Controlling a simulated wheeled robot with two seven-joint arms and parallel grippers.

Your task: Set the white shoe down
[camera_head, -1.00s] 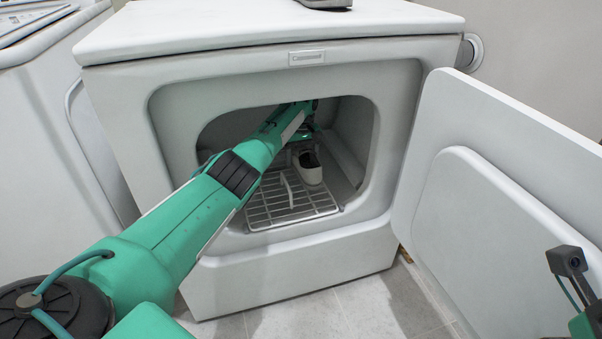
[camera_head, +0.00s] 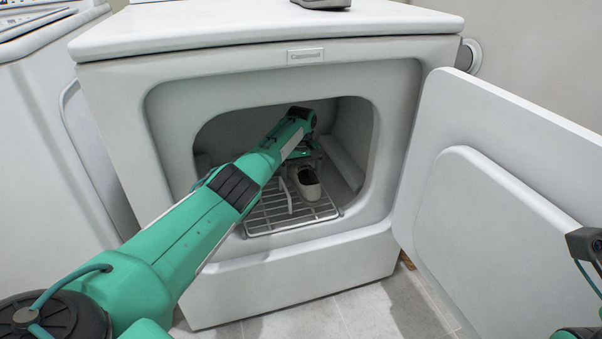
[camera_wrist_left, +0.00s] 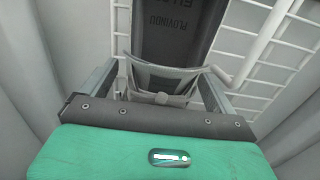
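The white shoe (camera_head: 308,184) is inside the dryer, over the back right of the wire rack (camera_head: 268,219). Its dark opening faces up. My left gripper (camera_head: 300,153) reaches in through the dryer opening to the shoe; its fingers are hard to make out there. In the left wrist view, the left gripper (camera_wrist_left: 165,85) has one finger on each side of the shoe's heel (camera_wrist_left: 160,78) and seems shut on it. The dark insole with lettering lies beyond. Whether the sole touches the rack is hidden. Part of my right arm's end shows at the right edge; its fingertips cannot be made out.
An upright white piece (camera_head: 285,194) rises from the rack left of the shoe. The rack's front left is bare.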

